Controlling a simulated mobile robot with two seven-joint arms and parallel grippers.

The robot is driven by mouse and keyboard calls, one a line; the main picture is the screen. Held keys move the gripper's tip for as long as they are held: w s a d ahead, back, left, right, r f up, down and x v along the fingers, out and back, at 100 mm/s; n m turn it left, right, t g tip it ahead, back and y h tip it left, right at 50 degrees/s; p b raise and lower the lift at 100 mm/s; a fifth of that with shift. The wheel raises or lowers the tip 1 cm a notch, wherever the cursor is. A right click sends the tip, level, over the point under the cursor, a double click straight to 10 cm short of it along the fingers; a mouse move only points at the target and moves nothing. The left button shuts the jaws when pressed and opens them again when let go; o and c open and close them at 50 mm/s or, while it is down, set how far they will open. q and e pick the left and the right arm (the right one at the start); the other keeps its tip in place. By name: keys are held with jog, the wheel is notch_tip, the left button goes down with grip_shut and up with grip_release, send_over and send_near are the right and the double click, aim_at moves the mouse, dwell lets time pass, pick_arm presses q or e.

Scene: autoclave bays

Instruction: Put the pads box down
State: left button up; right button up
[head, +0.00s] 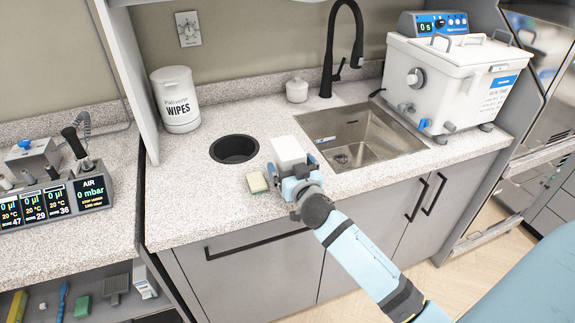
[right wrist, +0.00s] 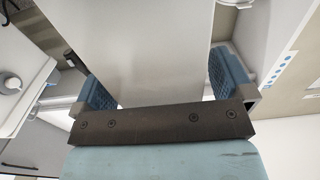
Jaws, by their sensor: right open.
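The pads box (head: 288,151), a plain white box, appears to stand on the speckled countertop between the round black opening and the sink. My right gripper (head: 291,172) reaches it from the front and is open. In the right wrist view the box (right wrist: 150,45) lies between the two blue finger pads of the gripper (right wrist: 163,85), with a narrow gap visible beside the right pad. The underside of the box is hidden. My left gripper is not in view.
A small sponge (head: 257,182) lies just left of the gripper. The round opening (head: 234,149) and the steel sink (head: 383,145) flank the box. A wipes tub (head: 176,101), a small lidded jar (head: 297,90) and a white autoclave (head: 452,84) stand farther back. The front-left counter is clear.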

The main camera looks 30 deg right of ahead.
jog(key=shift+w, duration=0.25)
jog(key=c, duration=1.2)
jog(key=shift+o, duration=0.2)
jog(key=shift+r, duration=0.1)
